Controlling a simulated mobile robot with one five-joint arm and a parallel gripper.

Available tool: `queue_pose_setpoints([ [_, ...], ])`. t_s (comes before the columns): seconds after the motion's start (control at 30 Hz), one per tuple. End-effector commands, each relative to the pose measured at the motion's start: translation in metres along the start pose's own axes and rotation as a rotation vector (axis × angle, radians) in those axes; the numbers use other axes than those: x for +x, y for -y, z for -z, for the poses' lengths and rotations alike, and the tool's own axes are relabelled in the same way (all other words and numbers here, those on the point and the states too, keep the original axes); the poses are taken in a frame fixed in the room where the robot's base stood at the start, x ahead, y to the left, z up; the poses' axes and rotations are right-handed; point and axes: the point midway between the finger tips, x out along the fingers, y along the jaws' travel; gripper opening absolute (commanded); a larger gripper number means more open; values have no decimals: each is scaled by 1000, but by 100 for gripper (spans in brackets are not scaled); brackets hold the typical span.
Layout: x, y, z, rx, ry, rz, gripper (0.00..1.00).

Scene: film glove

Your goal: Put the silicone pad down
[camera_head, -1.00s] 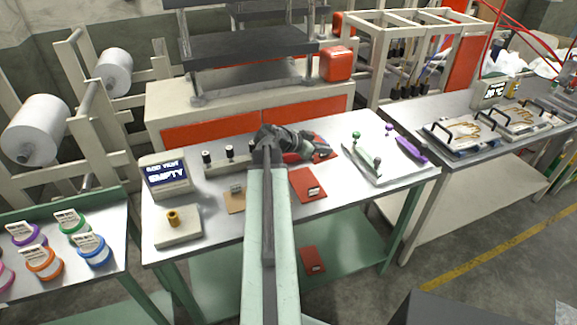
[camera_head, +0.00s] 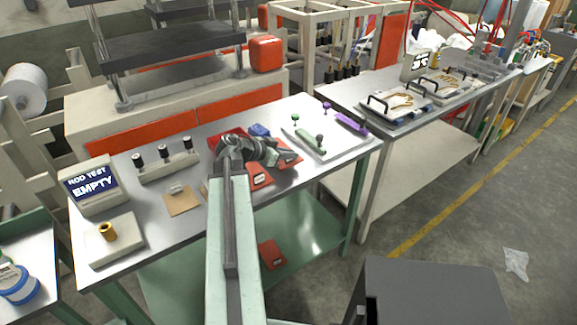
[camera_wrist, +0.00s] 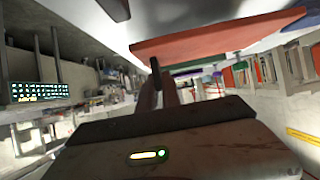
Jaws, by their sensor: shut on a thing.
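The silicone pad appears as a flat orange-red sheet (camera_wrist: 215,38) across the top of the wrist view, at my finger (camera_wrist: 157,85). My gripper (camera_head: 287,157) is shut on it, just above the metal worktable (camera_head: 215,215). In the head view my gripper hides much of the pad, and red shows around its fingers. Another red patch (camera_head: 224,136) shows behind my wrist; I cannot tell whether it is part of the held pad. A red piece with a small label (camera_head: 262,174) lies on the table in front of my gripper.
A green-and-purple tool board (camera_head: 322,146) is right of my gripper. A blue object (camera_head: 260,130) is behind it. A tan card (camera_head: 183,201), a rod rack (camera_head: 167,163) and a "ROD TEST EMPTY" box (camera_head: 93,186) are left. Another red piece (camera_head: 271,254) is on the lower shelf.

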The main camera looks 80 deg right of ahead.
Motion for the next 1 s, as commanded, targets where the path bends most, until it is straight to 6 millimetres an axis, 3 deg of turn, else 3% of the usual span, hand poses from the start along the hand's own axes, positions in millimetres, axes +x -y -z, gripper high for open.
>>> queue_pose_setpoints([
  [0.17, 17, 0, -31, 0, 0, 0, 0],
  [0.57, 19, 0, -32, 1, 0, -1, 0],
  [0.6, 18, -1, -31, 1, 0, -1, 19],
  [0.63, 18, -1, -31, 1, 0, -1, 27],
  [0.67, 18, -1, -31, 1, 0, -1, 30],
  [1.0, 16, -1, -26, 1, 0, -2, 30],
])
